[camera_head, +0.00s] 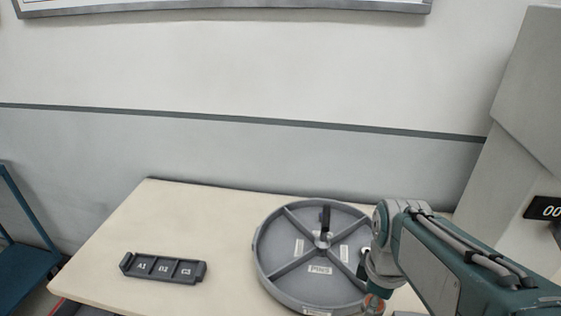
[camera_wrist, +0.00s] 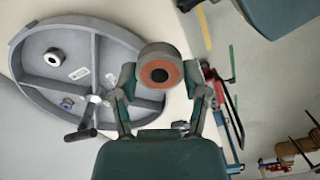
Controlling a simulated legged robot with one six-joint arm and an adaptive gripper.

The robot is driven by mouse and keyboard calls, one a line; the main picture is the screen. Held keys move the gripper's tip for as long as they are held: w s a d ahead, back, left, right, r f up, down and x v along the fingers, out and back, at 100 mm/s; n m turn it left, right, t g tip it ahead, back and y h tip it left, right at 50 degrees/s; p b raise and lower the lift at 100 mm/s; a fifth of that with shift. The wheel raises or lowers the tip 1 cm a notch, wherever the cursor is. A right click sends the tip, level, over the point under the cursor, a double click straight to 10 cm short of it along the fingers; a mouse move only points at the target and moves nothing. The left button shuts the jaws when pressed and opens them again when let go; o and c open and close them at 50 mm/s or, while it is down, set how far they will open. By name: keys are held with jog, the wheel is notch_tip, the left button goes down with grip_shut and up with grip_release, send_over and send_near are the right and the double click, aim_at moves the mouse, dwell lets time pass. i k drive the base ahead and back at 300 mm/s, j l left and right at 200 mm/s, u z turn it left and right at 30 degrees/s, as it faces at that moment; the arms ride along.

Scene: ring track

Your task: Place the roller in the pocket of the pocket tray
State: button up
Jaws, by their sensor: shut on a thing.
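My gripper (camera_wrist: 160,82) is shut on a roller (camera_wrist: 154,53), a grey cylinder whose near end has an orange-brown ring around a dark hole. The roller sits between both fingertips in the wrist view, beside the round tray's rim. In the head view my gripper (camera_head: 375,302) is low at the right edge of the round tray, and its fingertips are hard to make out. The pocket tray (camera_head: 192,281) is a dark strip with a row of labelled square pockets at the table's left. It looks empty and is outside the wrist view.
A round grey divided tray (camera_head: 271,283) with labelled compartments and a dark central handle (camera_head: 325,217) stands between my gripper and the pocket tray. Small parts lie in it, including a ring-shaped one (camera_wrist: 54,57). The table (camera_head: 190,215) is clear behind the pocket tray.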

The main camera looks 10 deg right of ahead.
aim_at(164, 268)
jog(key=k, duration=1)
